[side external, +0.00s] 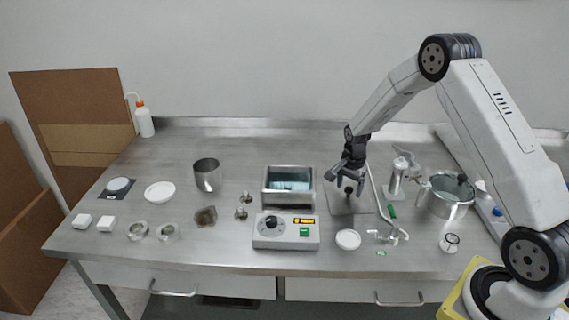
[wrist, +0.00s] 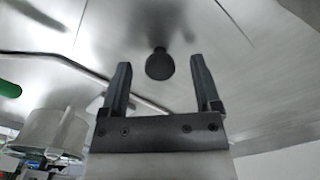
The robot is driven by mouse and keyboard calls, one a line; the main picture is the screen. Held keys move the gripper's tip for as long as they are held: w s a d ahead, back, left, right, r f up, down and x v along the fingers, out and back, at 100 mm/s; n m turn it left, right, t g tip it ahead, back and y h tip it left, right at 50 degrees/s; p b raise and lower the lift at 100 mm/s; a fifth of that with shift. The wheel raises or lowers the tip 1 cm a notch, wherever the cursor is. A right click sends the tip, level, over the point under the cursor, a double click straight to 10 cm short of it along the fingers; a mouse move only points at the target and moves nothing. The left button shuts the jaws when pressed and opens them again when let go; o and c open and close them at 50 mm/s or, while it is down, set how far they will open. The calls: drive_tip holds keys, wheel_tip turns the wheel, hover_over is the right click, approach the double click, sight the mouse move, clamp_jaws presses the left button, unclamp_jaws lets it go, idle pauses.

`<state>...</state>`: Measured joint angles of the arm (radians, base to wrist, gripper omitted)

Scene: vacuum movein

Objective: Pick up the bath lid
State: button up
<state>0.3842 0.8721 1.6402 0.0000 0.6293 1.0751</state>
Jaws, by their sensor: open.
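The bath lid (side external: 340,208) is a flat metal plate lying on the bench right of the water bath (side external: 266,190). Its dark round knob shows in the wrist view (wrist: 160,66), standing up on a short stem. My gripper (side external: 345,182) is above the lid, pointing down, with its jaws apart and nothing between them that I can see held. In the wrist view my gripper's fingertips (wrist: 160,60) appear on either side of the knob. How far they are above it is hard to tell. The bath is open-topped, with bluish water inside.
A control box (side external: 286,232) stands in front of the bath. A bent metal rod with a green part (side external: 392,211) lies close to the lid's right side. A white dish (side external: 348,239) is in front. A metal beaker (side external: 207,176) stands left.

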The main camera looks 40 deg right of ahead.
drive_tip(key=shift+f, duration=0.7)
clamp_jaws()
